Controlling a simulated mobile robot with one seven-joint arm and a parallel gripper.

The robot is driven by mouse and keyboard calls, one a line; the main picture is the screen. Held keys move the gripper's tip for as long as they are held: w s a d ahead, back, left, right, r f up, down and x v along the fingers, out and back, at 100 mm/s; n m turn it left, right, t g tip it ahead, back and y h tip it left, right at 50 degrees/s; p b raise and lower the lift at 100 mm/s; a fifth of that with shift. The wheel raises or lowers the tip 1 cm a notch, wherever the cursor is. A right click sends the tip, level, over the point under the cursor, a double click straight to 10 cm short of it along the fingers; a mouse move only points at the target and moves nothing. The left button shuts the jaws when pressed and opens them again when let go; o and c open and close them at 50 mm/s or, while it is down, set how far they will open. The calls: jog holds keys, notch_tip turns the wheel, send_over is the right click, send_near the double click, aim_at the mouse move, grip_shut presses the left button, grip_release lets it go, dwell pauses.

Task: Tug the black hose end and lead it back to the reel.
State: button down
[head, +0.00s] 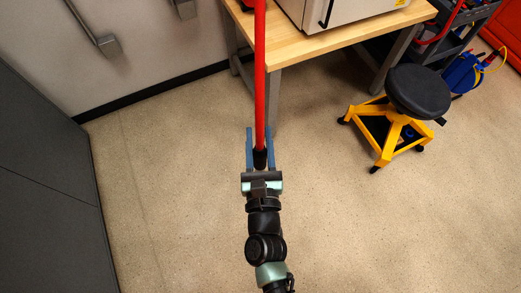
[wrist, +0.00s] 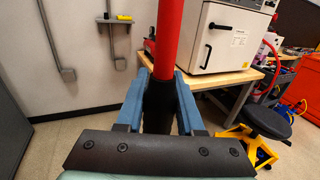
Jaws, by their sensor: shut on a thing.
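The hose is red with a black end (head: 260,158). My gripper (head: 260,148) has its blue fingers shut on the black end, out over the floor in front of the workbench. In the wrist view the black end (wrist: 159,104) sits between the two fingers (wrist: 159,100). The red hose (head: 260,70) runs from there up and away in a straight line, out of the top of the head view. It also fills the upper middle of the wrist view (wrist: 168,40). I cannot make out the reel for sure in either view.
A wooden workbench (head: 335,42) with a white oven (wrist: 226,36) stands ahead. A yellow stool with a black seat (head: 418,91) is to the right, near a dark cart (head: 455,42). A grey cabinet (head: 45,190) stands on the left. The floor between is clear.

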jog(key=w+r+n+y+p, duration=0.1)
jog(key=w+r+n+y, duration=0.1)
jog(key=r, duration=0.7)
jog(key=w+a+r+n+g+y+p, duration=0.1)
jog(key=w+r+n+y+p, duration=0.1)
jog(key=r, duration=0.7)
jog(key=w+y, duration=0.1)
jog(key=y, duration=0.1)
jog(key=shift+r+g+y, duration=0.3)
jog(key=shift+w, duration=0.1)
